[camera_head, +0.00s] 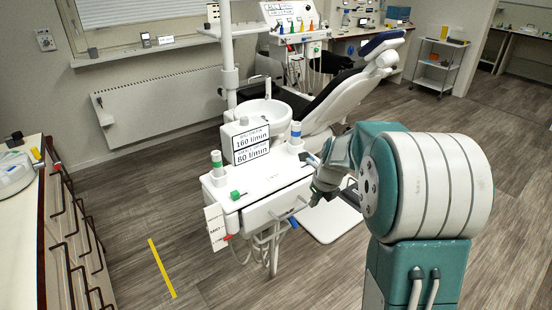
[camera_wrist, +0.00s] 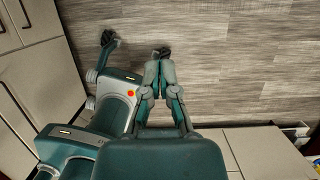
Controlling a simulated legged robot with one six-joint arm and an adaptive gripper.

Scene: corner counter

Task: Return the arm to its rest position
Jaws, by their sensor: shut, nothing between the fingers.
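My gripper (camera_wrist: 160,62) shows in the wrist view, with its two grey-green fingers together and nothing between them. It hangs above the wood-look floor (camera_wrist: 220,60). In the head view my teal and white arm (camera_head: 425,185) fills the right foreground. Its far end is folded small behind the big white joint, close to the dental unit (camera_head: 268,205) in the picture. I cannot tell the fingers apart there, or whether the arm touches the unit. My own body and feet show at the left of the wrist view.
A dental chair (camera_head: 350,85) and a round basin (camera_head: 264,110) stand behind the unit. A drawer counter (camera_head: 22,220) runs along the left. A yellow floor strip (camera_head: 161,268) lies on open floor. In the wrist view, pale cabinets (camera_wrist: 35,60) stand at left.

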